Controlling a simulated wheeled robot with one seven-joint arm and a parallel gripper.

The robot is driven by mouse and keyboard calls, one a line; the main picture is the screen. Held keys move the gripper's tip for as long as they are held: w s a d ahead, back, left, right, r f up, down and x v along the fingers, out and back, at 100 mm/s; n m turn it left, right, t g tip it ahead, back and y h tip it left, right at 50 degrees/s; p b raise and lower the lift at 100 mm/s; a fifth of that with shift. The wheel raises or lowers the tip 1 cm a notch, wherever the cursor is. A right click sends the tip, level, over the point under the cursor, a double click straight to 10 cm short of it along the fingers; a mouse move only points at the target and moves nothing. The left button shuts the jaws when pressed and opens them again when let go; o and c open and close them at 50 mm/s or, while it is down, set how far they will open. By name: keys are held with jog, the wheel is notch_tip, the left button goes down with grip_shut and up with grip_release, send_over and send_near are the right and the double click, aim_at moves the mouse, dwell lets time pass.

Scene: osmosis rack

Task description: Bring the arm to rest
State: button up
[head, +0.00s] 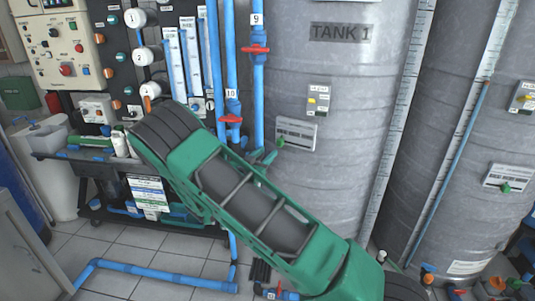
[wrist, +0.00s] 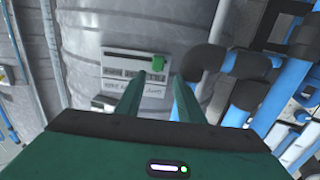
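My green arm (head: 255,205) stretches across the middle of the head view, from the lower right up to the left. My gripper (wrist: 156,90) shows in the wrist view with its two green fingers apart and nothing between them. It points at a grey tank wall with a white label plate (wrist: 133,72) and a small green valve handle (wrist: 158,63). The fingertips look close below the handle, but I cannot tell whether they touch anything. In the head view the gripper is mostly hidden behind the arm.
The tank marked TANK 1 (head: 335,100) stands behind the arm, with another tank (head: 460,150) at right. Blue pipes with red valves (head: 255,50) run beside it. A control panel (head: 60,45) is at upper left. Floor pipes (head: 150,276) cross the tiles at lower left.

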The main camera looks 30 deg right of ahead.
jog(key=shift+s+a, duration=0.25)
jog(key=shift+a, duration=0.3)
jog(key=shift+d, duration=0.1)
jog(key=s+d+r+m+g+y, duration=0.1)
jog(key=s+d+g+y, duration=0.2)
jog(key=s+d+g, duration=0.55)
jog(key=s+d+m+g+y, duration=0.1)
jog(key=s+d+y, duration=0.3)
jog(key=s, duration=0.9)
jog(key=s+a+r+n+y, duration=0.2)
jog(key=s+a, duration=0.2)
jog(key=s, duration=0.5)
jog(key=s+a+r+n+y, duration=0.2)
jog(key=s+a+y, duration=0.1)
jog(key=s, duration=0.5)
jog(key=s+a+r+n+y, duration=0.1)
jog(key=s+a+n+y, duration=0.2)
jog(key=s, duration=0.6)
jog(key=shift+s+a+r, duration=0.35)
jog(key=shift+a+r, duration=0.05)
jog(key=shift+a, duration=0.85)
jog(key=shift+g, duration=0.25)
